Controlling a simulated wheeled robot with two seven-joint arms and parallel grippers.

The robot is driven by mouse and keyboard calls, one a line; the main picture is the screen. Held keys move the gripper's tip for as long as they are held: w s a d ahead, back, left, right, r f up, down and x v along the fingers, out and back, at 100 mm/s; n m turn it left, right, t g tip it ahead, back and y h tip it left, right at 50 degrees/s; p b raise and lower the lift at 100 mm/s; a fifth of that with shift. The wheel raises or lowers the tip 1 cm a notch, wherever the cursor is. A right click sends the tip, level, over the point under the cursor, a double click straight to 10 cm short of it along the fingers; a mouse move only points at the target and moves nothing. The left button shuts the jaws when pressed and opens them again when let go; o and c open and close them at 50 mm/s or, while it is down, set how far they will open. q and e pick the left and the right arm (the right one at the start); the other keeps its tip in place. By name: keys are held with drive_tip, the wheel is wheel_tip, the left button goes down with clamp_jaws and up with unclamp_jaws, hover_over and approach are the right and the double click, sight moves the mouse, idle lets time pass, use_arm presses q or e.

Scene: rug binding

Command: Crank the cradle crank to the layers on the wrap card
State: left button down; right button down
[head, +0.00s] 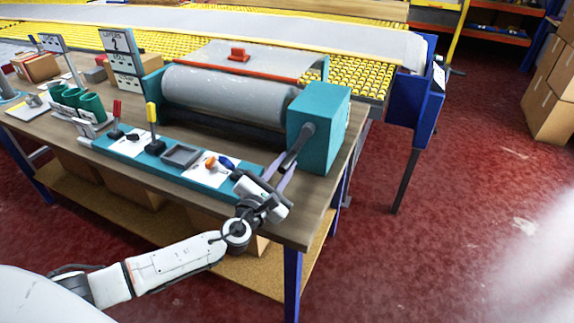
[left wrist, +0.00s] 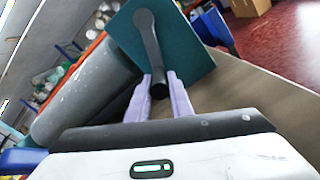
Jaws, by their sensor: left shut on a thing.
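The cradle crank (head: 299,144) is a dark arm on the right face of the teal end housing (head: 323,110), pointing down and slightly left. In the left wrist view the crank (left wrist: 148,38) ends in a dark round handle (left wrist: 160,90). My left gripper (head: 283,172) is shut on that handle; its two pale purple fingers (left wrist: 160,84) lie on either side of it. The wrap card (head: 116,41) stands at the back of the bench and reads "LAYERS 2", with smaller text below. A grey roll (head: 225,97) lies in the cradle. My right gripper is not in view.
A teal strip (head: 180,165) along the bench front holds a red lever, a yellow lever, a grey tray and a small orange-and-blue tool. Green cups (head: 92,106) stand at left. A yellow roller conveyor (head: 358,78) runs behind. Red floor right of the bench is clear.

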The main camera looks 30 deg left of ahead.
use_arm(q)
drive_tip(key=shift+a+r, duration=0.3)
drive_tip(key=shift+a, duration=0.05)
drive_tip(key=c, duration=1.6)
unclamp_jaws()
drive_tip(key=shift+d+f, duration=0.1)
drive_tip(key=shift+s, duration=0.15)
drive_tip(key=s, duration=1)
drive_tip(key=shift+d, duration=0.35)
